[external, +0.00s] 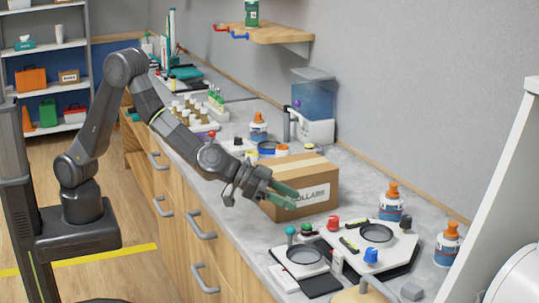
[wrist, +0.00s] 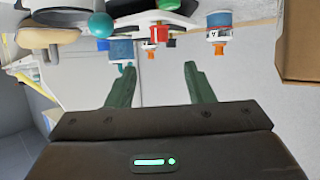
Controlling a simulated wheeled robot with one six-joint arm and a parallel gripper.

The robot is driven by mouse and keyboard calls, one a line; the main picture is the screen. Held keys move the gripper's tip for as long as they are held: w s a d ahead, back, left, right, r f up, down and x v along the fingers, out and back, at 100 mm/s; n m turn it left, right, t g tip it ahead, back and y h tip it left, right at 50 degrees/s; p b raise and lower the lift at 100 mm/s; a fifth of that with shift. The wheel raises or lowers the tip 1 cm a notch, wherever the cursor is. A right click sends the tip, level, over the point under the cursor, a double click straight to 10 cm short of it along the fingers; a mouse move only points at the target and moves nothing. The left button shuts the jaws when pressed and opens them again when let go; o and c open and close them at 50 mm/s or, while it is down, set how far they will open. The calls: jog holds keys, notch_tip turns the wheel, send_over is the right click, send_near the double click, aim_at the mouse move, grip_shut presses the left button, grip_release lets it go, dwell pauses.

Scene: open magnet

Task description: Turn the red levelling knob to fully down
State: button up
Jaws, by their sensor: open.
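A blue knob (external: 371,256) and a green knob (external: 306,228) are also there. In the wrist view the red knob (wrist: 157,36) shows beyond the fingertips, roughly between them. The view is inverted, and the knob's marking cannot be read. My gripper (external: 296,196) is open and empty, in front of the cardboard box and up-left of the red knob, apart from it. Its green fingers also show in the wrist view (wrist: 160,68).
A cardboard box (external: 303,190) stands close behind my gripper and shows at the right in the wrist view (wrist: 302,40). Orange-capped bottles (external: 391,203) (external: 447,245) stand beyond the plate. A teal-ball lever (external: 291,231) stands left of it.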

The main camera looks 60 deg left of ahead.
aim_at(333, 218)
jog(key=shift+s+a+r, duration=0.15)
jog(key=shift+s+a, duration=0.05)
jog(key=shift+s, duration=0.1)
jog(key=shift+r+p, duration=0.1)
jog(key=shift+p, duration=0.2)
jog(key=p+x, duration=0.6)
jog(key=x, duration=0.7)
jog(key=shift+w+d+f, duration=0.2)
jog(key=shift+f, duration=0.1)
jog(key=c, duration=1)
jog(key=shift+f, duration=0.1)
